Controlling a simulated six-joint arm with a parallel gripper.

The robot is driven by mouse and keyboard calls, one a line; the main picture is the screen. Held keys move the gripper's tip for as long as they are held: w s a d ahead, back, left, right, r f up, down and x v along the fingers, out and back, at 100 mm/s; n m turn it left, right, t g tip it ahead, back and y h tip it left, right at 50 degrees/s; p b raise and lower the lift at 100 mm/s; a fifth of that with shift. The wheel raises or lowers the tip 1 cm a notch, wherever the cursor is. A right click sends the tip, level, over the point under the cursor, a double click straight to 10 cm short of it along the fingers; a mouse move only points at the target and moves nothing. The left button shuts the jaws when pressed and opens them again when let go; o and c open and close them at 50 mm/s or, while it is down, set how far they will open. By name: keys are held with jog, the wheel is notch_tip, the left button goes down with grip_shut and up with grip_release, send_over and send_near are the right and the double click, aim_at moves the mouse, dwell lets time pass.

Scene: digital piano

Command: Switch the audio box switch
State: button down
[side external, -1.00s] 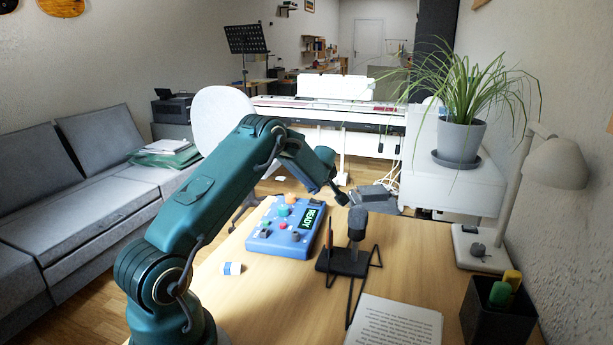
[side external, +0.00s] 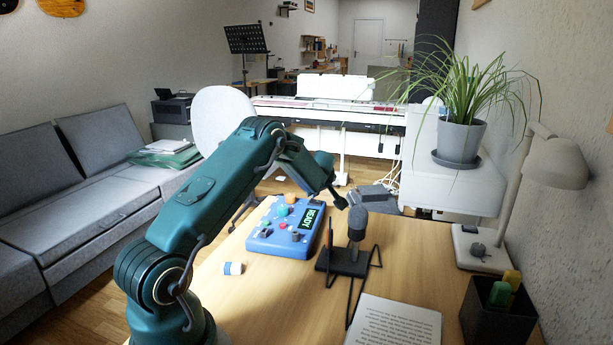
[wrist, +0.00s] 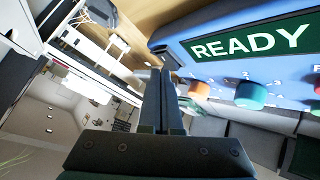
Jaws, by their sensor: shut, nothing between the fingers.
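The audio box (side external: 284,236) is blue and lies on the wooden desk. In the wrist view the screen (wrist: 251,45), an orange knob (wrist: 199,89) and a teal knob (wrist: 251,94) show close up at the upper right. I cannot tell which control is the switch. My gripper (side external: 342,203) is shut and empty, above and beyond the box's right side. In the wrist view its fingers (wrist: 161,100) lie together, apart from the knobs.
A microphone on a dark stand (side external: 357,229) stands right of the box, close to my gripper. A small white and blue block (side external: 231,268) lies left. Paper (side external: 395,322), a pen holder (side external: 497,318) and a lamp (side external: 553,165) are at the right.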

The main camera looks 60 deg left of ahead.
jog(key=shift+f, duration=0.25)
jog(key=shift+r, duration=0.1)
jog(key=shift+w+d+r, duration=0.1)
jog(key=shift+w+r, duration=0.05)
jog(key=shift+r, duration=0.8)
jog(key=r, duration=0.4)
jog(key=shift+w+d+r, duration=0.35)
jog(key=shift+r, duration=0.05)
